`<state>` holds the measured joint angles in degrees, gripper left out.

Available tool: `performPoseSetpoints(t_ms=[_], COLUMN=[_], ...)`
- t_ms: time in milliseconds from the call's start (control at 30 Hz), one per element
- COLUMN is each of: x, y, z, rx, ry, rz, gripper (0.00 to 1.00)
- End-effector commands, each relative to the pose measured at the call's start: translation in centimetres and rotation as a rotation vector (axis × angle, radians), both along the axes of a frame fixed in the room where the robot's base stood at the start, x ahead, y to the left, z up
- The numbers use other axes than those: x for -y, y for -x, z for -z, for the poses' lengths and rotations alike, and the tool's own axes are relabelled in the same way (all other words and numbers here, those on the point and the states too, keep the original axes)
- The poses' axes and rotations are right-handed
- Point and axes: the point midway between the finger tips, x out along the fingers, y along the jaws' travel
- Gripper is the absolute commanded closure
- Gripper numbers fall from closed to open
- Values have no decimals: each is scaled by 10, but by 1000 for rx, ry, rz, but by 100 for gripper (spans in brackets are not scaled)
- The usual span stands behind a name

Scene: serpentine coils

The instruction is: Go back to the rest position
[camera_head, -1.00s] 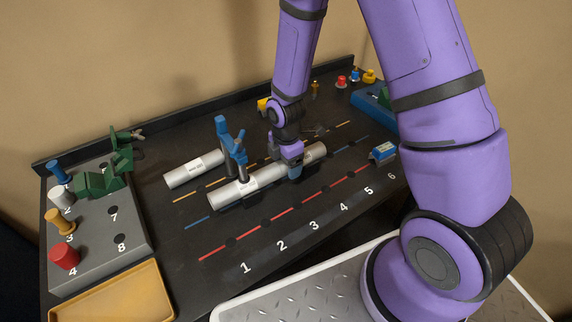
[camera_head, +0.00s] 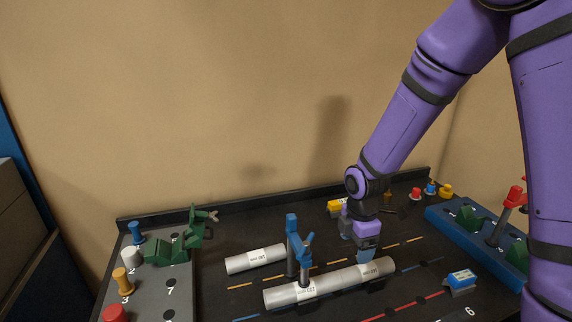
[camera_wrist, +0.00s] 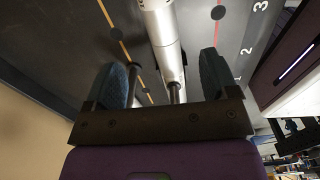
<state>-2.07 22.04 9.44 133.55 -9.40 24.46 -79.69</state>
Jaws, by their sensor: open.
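My gripper (camera_head: 357,250) is above the dark work board, by the right part of the long grey pipe (camera_head: 330,283). Its blue fingers are apart with nothing between them. In the wrist view my gripper (camera_wrist: 164,75) shows both fingers, with the pipe (camera_wrist: 165,40) running beyond them. The exact gap between fingertips and pipe is hard to tell. The long pipe lies on the board beside an upright clamp post with a blue top (camera_head: 293,240).
A shorter pipe (camera_head: 255,259) lies behind the long one. A grey rack (camera_head: 150,285) with coloured pegs and green clamps is at left. A blue tray (camera_head: 470,243) and a small blue-white block (camera_head: 461,279) are at right. The wall stands behind; the air above the board is clear.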

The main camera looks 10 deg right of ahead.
Motion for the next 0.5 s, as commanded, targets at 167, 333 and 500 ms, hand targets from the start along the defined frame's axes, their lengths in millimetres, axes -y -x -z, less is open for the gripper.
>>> performPoseSetpoints(t_ms=[167,333,500], x=[11,25,36], y=[6,22,43], z=[-46,-96,-142], rx=[57,119,176], ry=[8,1,-23], rz=[168,389,606], gripper=[20,20,20])
